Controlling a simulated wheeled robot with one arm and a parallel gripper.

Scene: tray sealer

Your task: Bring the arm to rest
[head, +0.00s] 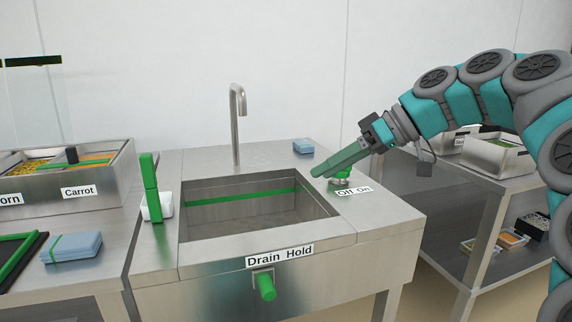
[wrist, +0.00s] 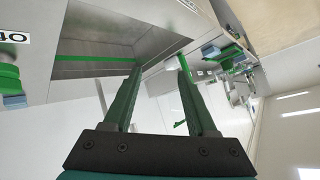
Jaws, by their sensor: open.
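My gripper (head: 322,172) is at the right rim of the sink, in the head view, its green fingers pointing left and down. It is close to the green-topped knob by the "Off On" label (head: 354,191); I cannot tell from the head view whether they touch. In the wrist view my gripper (wrist: 158,68) has its two fingers apart with nothing between them. The green knob (wrist: 8,80) shows at the left edge there, apart from the fingers. My arm reaches in from the right side of the head view.
The steel sink (head: 386,226) has a tall faucet (head: 236,125) behind it and a green-handled "Drain Hold" control (head: 266,286) in front. Blue cloths (head: 303,146) lie at its back right corner. Food bins (head: 70,195) stand left. A shelf unit (head: 492,215) stands right. Space above the basin is clear.

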